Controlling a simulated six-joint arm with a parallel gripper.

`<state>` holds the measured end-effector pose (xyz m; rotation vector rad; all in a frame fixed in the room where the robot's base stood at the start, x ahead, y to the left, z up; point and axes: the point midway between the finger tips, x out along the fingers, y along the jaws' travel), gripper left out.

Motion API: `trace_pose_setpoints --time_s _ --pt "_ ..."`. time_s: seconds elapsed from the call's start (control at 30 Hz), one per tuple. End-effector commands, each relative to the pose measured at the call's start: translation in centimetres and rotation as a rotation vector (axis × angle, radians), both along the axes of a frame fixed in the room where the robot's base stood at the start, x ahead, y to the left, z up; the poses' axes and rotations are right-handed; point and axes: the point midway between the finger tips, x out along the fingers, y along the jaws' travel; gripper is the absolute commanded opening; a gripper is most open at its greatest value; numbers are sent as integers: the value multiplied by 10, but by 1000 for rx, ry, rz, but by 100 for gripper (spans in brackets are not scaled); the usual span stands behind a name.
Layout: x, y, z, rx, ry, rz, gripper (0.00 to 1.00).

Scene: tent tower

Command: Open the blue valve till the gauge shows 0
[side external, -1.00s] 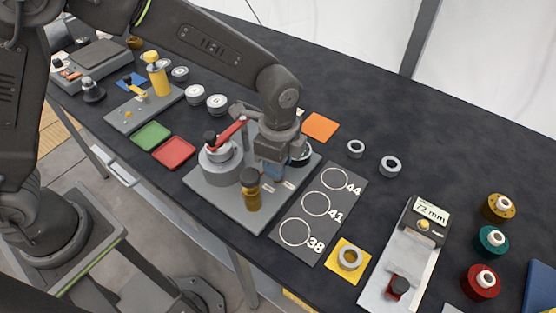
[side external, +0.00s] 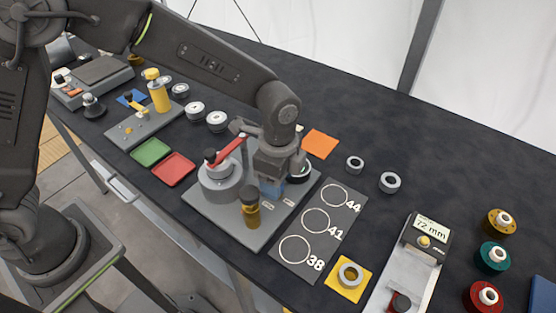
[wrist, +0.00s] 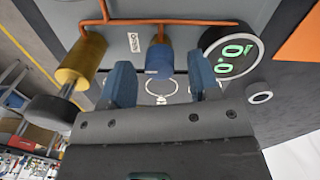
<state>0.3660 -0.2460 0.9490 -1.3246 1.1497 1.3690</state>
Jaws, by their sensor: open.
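The blue valve (wrist: 160,58) stands between my gripper's two blue fingers in the wrist view, on a copper pipe. My gripper (wrist: 161,82) is open around it, with gaps on both sides. In the side view my gripper (side external: 272,188) is low over the grey plate and mostly hides the blue valve. The round gauge (wrist: 232,52) right of the valve reads 0.0 in green digits. The gauge (side external: 300,170) is partly hidden behind my gripper in the side view.
A brass valve (side external: 250,208) stands close in front of my gripper. A dark board (side external: 300,262) with circles lies right of the plate.

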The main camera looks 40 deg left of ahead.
Motion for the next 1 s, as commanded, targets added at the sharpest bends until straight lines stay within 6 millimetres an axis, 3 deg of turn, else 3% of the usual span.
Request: trace_pose_setpoints --time_s 0.6,0.8,1.0 --pt "5 1 117 -1 -3 0 56" --pt "5 1 133 -1 -1 0 56" --pt "5 1 135 -1 -1 0 56"
